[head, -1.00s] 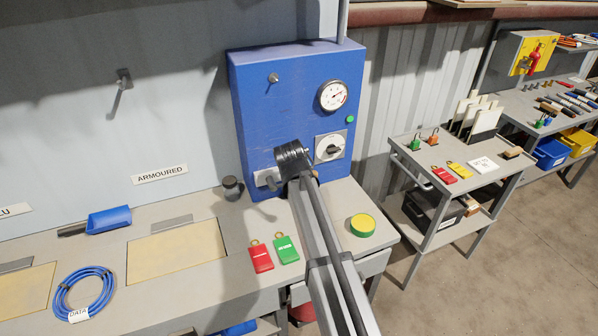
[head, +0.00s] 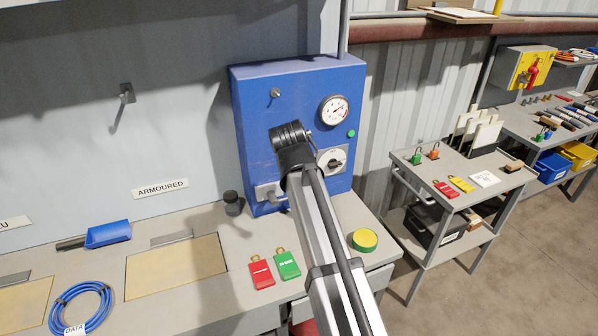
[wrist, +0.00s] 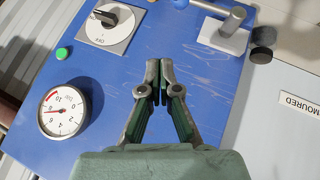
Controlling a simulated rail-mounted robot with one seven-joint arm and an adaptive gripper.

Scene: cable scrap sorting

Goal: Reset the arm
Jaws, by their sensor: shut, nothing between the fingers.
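In the wrist view my gripper (wrist: 160,75) has its two dark green and grey fingers together, with nothing between the tips. It is in front of the blue panel box, with bare blue face around the fingers; I cannot tell the exact gap. In the head view my arm reaches up from the bottom right to the blue panel box (head: 252,105), and the fingers are hidden behind my dark wrist.
The box carries a gauge (head: 334,109), a rotary switch (head: 332,160), a green button (wrist: 64,54) and a grey lever (wrist: 225,33).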

